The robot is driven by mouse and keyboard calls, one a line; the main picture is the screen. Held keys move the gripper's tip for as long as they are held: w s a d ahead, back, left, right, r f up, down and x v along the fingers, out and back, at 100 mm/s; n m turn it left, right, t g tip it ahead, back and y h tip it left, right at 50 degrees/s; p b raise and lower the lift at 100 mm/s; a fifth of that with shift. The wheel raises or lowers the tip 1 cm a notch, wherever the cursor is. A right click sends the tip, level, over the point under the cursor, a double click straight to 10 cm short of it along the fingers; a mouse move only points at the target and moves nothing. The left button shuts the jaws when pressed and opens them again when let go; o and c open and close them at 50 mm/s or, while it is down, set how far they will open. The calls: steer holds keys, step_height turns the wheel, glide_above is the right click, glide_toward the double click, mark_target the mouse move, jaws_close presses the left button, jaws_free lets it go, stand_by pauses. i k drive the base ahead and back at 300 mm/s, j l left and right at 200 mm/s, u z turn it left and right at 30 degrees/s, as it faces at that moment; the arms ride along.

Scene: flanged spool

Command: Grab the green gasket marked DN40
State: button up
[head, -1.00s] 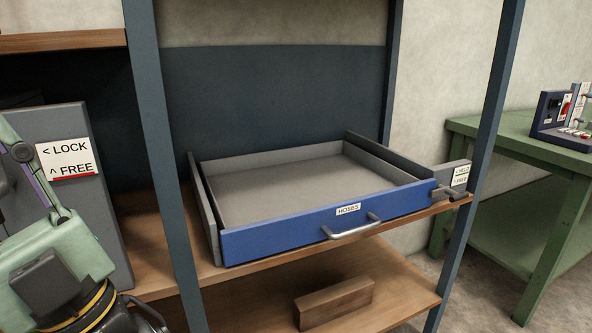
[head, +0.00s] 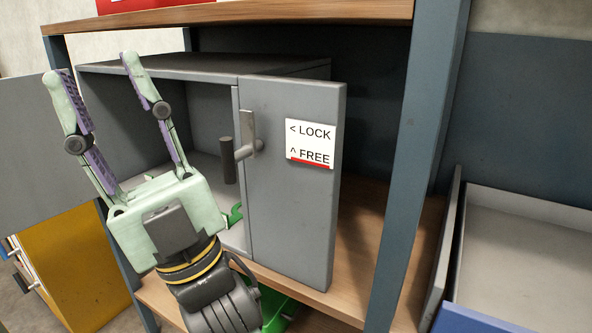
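My gripper (head: 93,68) is raised at the left, fingers spread and empty, in front of an open grey cabinet (head: 290,220). A small green piece (head: 236,214) shows low in the cabinet opening, just right of my gripper's body, which hides part of it. Another green thing (head: 280,312) shows below the cabinet, partly behind my arm. I see no DN40 marking and cannot tell whether either is the gasket.
The cabinet's right part has a lever handle (head: 229,160) and a LOCK/FREE label (head: 311,143). A grey panel (head: 35,150) stands out at the left. A blue upright (head: 415,160) separates the cabinet from an open, empty-looking drawer (head: 530,235) at the right.

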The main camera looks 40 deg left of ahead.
mark_target(240, 208)
steer(key=i+l+u, duration=0.1)
steer(key=u, duration=0.4)
steer(key=i+l+u, duration=0.1)
steer(key=u, duration=0.4)
steer(key=l+u, duration=0.25)
steer(key=u, duration=0.25)
steer(key=i+l+u, duration=0.15)
steer(key=l+u, duration=0.15)
steer(key=u, duration=0.15)
steer(key=l+u, duration=0.35)
steer(key=u, duration=0.15)
steer(key=i, duration=0.05)
